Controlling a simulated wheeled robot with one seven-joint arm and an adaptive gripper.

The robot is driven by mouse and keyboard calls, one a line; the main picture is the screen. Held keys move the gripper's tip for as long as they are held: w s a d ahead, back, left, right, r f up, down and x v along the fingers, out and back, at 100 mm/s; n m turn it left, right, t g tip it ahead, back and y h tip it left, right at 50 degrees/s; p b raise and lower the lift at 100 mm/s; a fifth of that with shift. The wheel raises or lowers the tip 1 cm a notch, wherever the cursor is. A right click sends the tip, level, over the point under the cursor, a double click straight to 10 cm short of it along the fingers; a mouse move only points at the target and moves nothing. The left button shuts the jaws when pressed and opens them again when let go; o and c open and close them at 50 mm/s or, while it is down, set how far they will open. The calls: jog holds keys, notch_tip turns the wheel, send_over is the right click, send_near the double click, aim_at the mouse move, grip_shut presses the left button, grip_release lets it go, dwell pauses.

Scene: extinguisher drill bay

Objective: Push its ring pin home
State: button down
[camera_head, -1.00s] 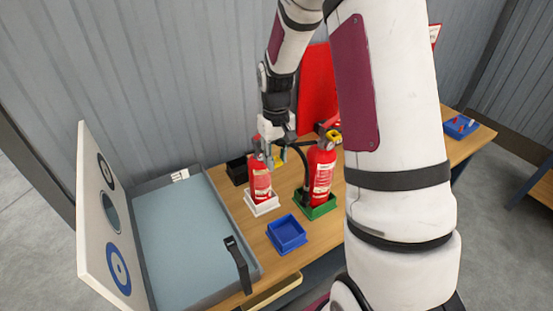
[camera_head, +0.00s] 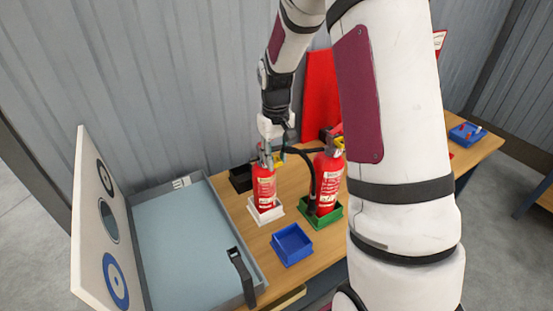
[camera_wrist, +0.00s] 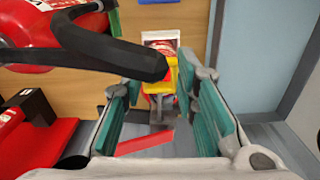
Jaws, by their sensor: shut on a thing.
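A small red extinguisher (camera_head: 264,188) stands upright in a white tray (camera_head: 268,217) on the wooden bench. My gripper (camera_head: 272,153) is at its head, pointing down from above. In the wrist view, the teal-padded fingers (camera_wrist: 162,88) stand on either side of a yellow part (camera_wrist: 157,64) with red beside it. The yellow part looks like the ring pin, and my gripper appears shut on it. Its ring and hole are too small or hidden to tell how deep it sits.
A larger red extinguisher (camera_head: 328,182) with a black hose stands close on the right in a green tray (camera_head: 325,218). The hose crosses the wrist view (camera_wrist: 110,48). A blue tray (camera_head: 292,244) is in front, a black tray (camera_head: 240,180) behind, and an open grey case (camera_head: 190,240) left.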

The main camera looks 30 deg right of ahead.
jog(key=shift+w+d+b, duration=0.1)
jog(key=shift+w+b, duration=0.85)
jog(key=shift+w, duration=0.8)
jog(key=shift+p, duration=0.4)
dwell(4.5)
jog(key=shift+w, duration=0.1)
dwell(0.4)
jog(key=c, duration=1.2)
grip_release()
